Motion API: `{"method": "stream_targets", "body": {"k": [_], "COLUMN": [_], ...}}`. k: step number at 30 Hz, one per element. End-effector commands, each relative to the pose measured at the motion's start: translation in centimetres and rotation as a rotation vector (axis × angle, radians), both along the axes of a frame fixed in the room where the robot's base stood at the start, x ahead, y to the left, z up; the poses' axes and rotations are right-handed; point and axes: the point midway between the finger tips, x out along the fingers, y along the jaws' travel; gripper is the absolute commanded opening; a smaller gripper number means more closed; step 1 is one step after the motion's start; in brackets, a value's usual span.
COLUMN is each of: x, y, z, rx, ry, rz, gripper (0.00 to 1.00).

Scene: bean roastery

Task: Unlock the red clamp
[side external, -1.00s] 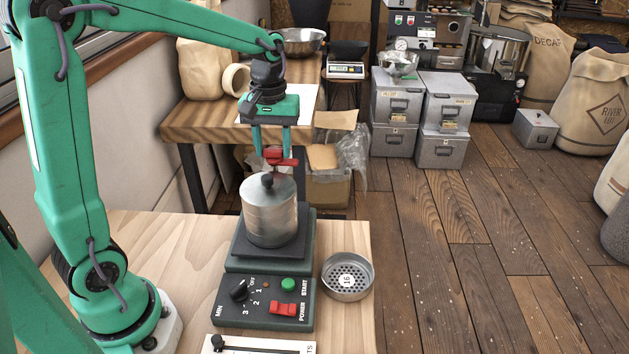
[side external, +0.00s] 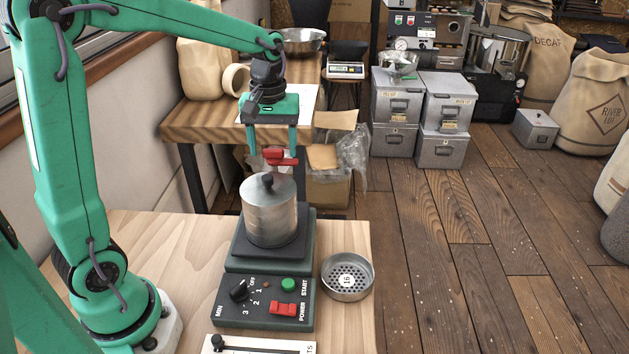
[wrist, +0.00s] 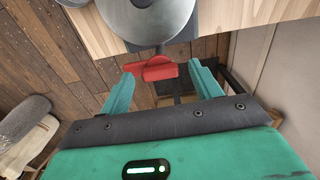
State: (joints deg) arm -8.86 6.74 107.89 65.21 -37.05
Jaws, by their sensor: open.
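The red clamp (side external: 280,157) is a small red lever behind and above the lidded metal canister (side external: 270,212) on the dark green machine. My gripper (side external: 272,150) hangs over it from above, its two teal fingers pointing down. In the wrist view, the red clamp (wrist: 152,70) lies between the tips of my open gripper (wrist: 160,80), with a gap on each side. The canister (wrist: 148,18) shows at the top of that view. The clamp's mount is mostly hidden.
The machine's panel (side external: 265,302) has a dial, a green start button and a red power switch. A round perforated metal dish (side external: 347,277) stands to its right. Behind is a wooden table (side external: 200,112) with a jug and papers. The pale bench (side external: 150,235) is clear left of the machine.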

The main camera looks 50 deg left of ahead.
Motion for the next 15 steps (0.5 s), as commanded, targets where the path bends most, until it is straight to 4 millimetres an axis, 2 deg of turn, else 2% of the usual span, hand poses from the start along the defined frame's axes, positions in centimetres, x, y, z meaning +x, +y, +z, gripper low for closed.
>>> {"method": "stream_targets", "body": {"k": [8, 15], "x": [0.0, 0.1], "y": [0.0, 0.0], "z": [1.2, 4.1], "rx": [0.0, 0.001], "ry": [-0.001, -0.004], "rz": [0.0, 0.0], "gripper": [0.64, 0.64]}}
